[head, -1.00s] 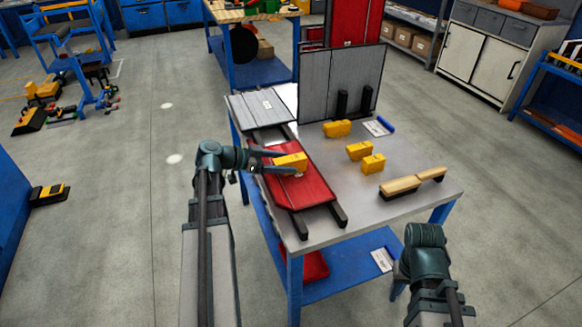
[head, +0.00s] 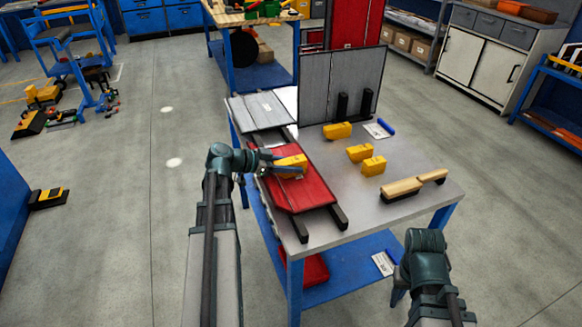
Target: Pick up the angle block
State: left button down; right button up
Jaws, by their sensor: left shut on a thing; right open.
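Several yellow angle blocks are in the head view. One angle block (head: 293,163) is between the dark fingers of my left gripper (head: 287,165), over the red panel (head: 303,192). My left gripper is shut on it; I cannot tell whether the block still touches the panel. Other yellow blocks stand on the bare tabletop to the right: one at the back (head: 337,131), one in the middle (head: 359,153) and one nearer (head: 373,166). My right gripper (head: 424,240) is at the lower right, off the table's front corner; its fingers are mostly hidden behind the wrist.
The red panel lies on dark rails (head: 338,217) on the grey-topped table (head: 350,200). A grey panel (head: 262,112) lies behind it, and a grey upright panel (head: 338,80) stands at the back. A wooden brush (head: 402,188) and a blue-edged card (head: 380,129) lie right.

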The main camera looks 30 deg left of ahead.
aim_at(296, 159)
pick_arm(q)
jog(key=shift+r, duration=0.1)
pick_arm(e)
jog(key=shift+r, duration=0.1)
pick_arm(q)
notch_tip(296, 159, up, 10)
jog(key=p, duration=1)
pick_arm(e)
notch_tip(296, 159, up, 10)
pick_arm(q)
jog(key=shift+f+b, duration=0.35)
jog(key=shift+f, duration=0.05)
jog(key=f+b, duration=0.1)
jog(key=w+f+b, duration=0.1)
jog(key=shift+d+f+b, duration=0.3)
jog(key=shift+d+f, duration=0.05)
jog(key=shift+d, duration=0.05)
jog(key=shift+w+d, duration=0.1)
jog(key=shift+r, duration=0.1)
jog(key=f+b, duration=0.6)
jog(key=shift+s+a+f, duration=0.3)
jog(key=shift+s+a, duration=0.05)
jog(key=shift+s, duration=0.05)
pick_arm(e)
notch_tip(296, 159, down, 10)
jog(key=w+d, duration=0.1)
jog(key=shift+w+d, duration=0.2)
jog(key=shift+w, duration=0.15)
